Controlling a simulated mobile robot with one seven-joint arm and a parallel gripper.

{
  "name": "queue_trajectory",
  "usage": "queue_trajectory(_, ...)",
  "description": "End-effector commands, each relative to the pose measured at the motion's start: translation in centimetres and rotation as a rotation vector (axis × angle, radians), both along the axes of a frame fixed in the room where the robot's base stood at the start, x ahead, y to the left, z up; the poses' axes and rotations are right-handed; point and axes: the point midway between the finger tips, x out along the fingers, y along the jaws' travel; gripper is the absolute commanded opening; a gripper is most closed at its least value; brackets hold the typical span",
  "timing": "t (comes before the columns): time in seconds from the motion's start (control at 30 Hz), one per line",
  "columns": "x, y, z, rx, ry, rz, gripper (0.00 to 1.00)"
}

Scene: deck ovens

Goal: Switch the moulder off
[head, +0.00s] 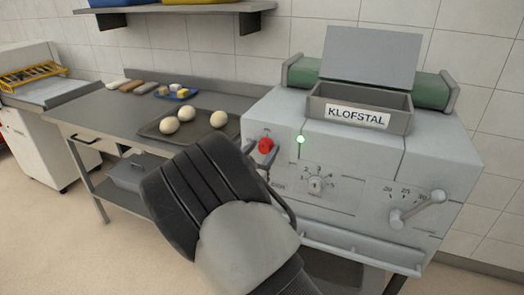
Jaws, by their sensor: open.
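The moulder (350,160) is a grey machine labelled KLOFSTAL, with a hopper on top and green rollers behind it. On its front left is a red switch (265,146). A small lamp (300,139) to the right of the switch glows green. My gripper (262,161) is at the red switch, its dark fingers open and close around or just in front of it. I cannot tell whether they touch it. My own wrist hides the machine's lower left side.
A numbered dial (316,184) and a lever (418,208) are on the moulder's front, with a rail (360,247) below. A steel table (95,112) at left holds a tray (152,130) with dough balls. A shelf (175,8) hangs above.

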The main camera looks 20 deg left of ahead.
Motion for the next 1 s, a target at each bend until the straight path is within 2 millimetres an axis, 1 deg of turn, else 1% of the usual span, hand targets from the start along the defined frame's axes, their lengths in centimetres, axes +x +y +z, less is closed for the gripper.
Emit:
queue_trajectory(0.07, -0.01, -0.02, 0.00, 0.000, 0.000, 0.000, 0.50)
queue_trajectory(0.1, -0.01, -0.02, -0.01, 0.000, 0.000, 0.000, 0.49)
queue_trajectory(0.33, -0.02, -0.04, -0.01, 0.000, 0.000, -0.001, 0.10)
queue_trajectory(0.67, -0.03, -0.02, 0.18, -0.039, 0.003, -0.001, 0.10)
queue_trajectory(0.87, -0.02, 0.05, 0.40, -0.149, 0.012, -0.001, 0.10)
queue_trajectory(1.0, -0.02, 0.07, 0.46, -0.264, 0.022, -0.001, 0.10)
